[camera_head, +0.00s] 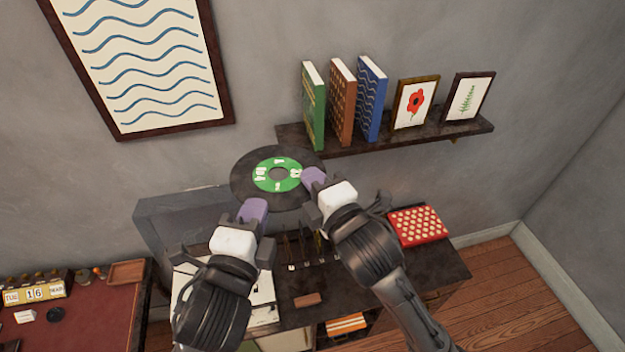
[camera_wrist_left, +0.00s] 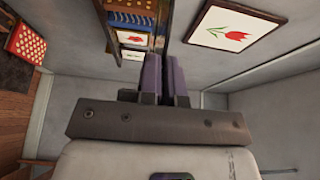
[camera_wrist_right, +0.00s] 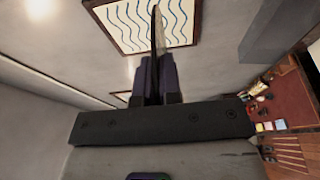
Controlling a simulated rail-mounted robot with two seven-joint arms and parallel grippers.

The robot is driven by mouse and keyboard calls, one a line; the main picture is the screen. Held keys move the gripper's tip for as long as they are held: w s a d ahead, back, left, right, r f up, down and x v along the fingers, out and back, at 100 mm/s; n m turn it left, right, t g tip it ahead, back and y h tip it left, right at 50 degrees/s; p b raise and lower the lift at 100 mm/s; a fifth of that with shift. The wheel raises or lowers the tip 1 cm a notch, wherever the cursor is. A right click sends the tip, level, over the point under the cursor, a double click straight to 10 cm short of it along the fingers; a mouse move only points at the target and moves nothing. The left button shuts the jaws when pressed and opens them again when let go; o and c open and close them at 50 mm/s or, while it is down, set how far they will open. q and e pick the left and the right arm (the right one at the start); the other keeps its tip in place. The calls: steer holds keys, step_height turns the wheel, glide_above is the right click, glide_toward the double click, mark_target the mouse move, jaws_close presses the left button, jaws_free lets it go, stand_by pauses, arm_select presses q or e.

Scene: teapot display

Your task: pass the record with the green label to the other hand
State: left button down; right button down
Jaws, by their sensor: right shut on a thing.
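The record (camera_head: 240,178) is a black disc with a green label (camera_head: 265,184), held up over the cabinet and facing the head camera. My right gripper (camera_head: 314,178) is shut on the record's right edge. My left gripper (camera_head: 253,210) has its fingertips at the record's lower left edge. In the left wrist view the record (camera_wrist_left: 164,28) is a thin dark strip at the left fingers (camera_wrist_left: 164,75); whether they grip it is unclear. In the right wrist view the record (camera_wrist_right: 159,30) stands edge-on between the right fingers (camera_wrist_right: 157,75).
A wall shelf (camera_head: 400,130) with several books and two small framed pictures is behind, right of the record. Below is the dark cabinet (camera_head: 370,292) with a red dotted box (camera_head: 418,226). A desk with a calendar (camera_head: 35,293) stands at the left.

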arm_select(q)
steer(key=shift+d+r, duration=0.1)
steer(key=shift+r, duration=0.1)
steer(key=c, duration=1.2)
jaws_free()
steer(key=shift+c, duration=0.2)
steer(key=a+f+n+y, duration=0.2)
steer(key=a+f+n, duration=0.1)
steer(key=a+n, duration=0.25)
steer(key=s+a+f+n+g, duration=0.2)
steer(key=s+f+g, duration=0.1)
steer(key=f, duration=0.5)
steer(key=s+a+f+n+g, duration=0.1)
steer(key=s+f+n+g, duration=0.25)
steer(key=f, duration=0.45)
steer(key=s+a+f+n+g, duration=0.2)
steer(key=s+f+n+g, duration=0.1)
steer(key=s+f, duration=0.5)
steer(key=s+a+f+n+g+y, duration=0.1)
steer(key=s+a+f+n+g, duration=0.2)
steer(key=s+f, duration=0.5)
steer(key=s+n+g, duration=0.1)
steer(key=s, duration=0.4)
steer(key=shift+s+f, duration=0.15)
steer(key=shift+f, duration=0.2)
steer(key=shift+g, duration=0.25)
